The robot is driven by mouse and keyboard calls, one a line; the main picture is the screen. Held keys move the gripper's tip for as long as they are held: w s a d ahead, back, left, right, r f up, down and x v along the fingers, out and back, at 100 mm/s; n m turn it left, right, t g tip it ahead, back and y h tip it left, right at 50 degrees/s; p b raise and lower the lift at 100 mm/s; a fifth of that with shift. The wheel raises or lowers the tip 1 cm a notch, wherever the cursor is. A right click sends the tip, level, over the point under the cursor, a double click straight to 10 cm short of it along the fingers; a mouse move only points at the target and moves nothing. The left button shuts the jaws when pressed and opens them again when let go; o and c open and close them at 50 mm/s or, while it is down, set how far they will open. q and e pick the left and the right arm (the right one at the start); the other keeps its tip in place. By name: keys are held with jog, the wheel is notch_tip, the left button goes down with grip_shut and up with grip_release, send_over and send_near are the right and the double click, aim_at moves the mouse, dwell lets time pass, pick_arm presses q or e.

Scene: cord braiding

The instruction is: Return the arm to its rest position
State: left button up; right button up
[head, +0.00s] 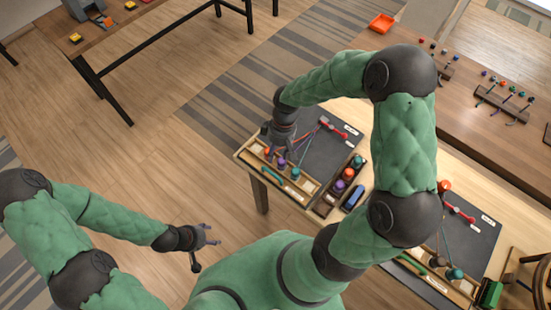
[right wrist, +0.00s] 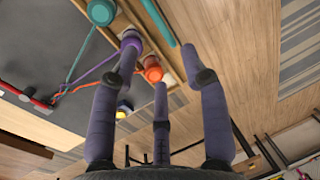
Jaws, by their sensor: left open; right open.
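My right gripper (head: 276,146) is above the left end of the work table, close over the wooden tray with the cord spools. In the right wrist view its purple fingers (right wrist: 160,65) are spread, with nothing held between them. Beyond the fingertips are a purple spool (right wrist: 131,40), an orange spool (right wrist: 152,69) and a teal spool (right wrist: 101,12); whether a finger touches the purple one I cannot tell. Their cords run to a red clip (head: 332,126) on a dark board (head: 322,156). My left gripper (head: 207,237) is open and empty over the floor, away from the table.
A dark divided box (head: 325,205) with several colored spools stands right of the tray. A second dark board (head: 470,235) with cords is further right, partly behind my right arm. A brown counter (head: 470,130) holds an orange tray (head: 382,22). Open floor surrounds my left gripper.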

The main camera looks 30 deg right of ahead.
jog(key=shift+r, duration=0.45)
jog(key=shift+f, duration=0.15)
jog(key=s+a+f+m+y, duration=0.1)
jog(key=s+a+f+m, duration=0.4)
jog(key=f, duration=0.5)
jog(key=s+a+f+m+y, duration=0.1)
jog(key=s+a+f+m, duration=0.2)
jog(key=s+a+f, duration=0.5)
notch_tip(320, 180, down, 9)
jog(key=w+n+t+b, duration=0.1)
jog(key=w+b, duration=0.1)
jog(key=b, duration=0.7)
jog(key=shift+w, duration=0.25)
jog(key=shift+f, duration=0.1)
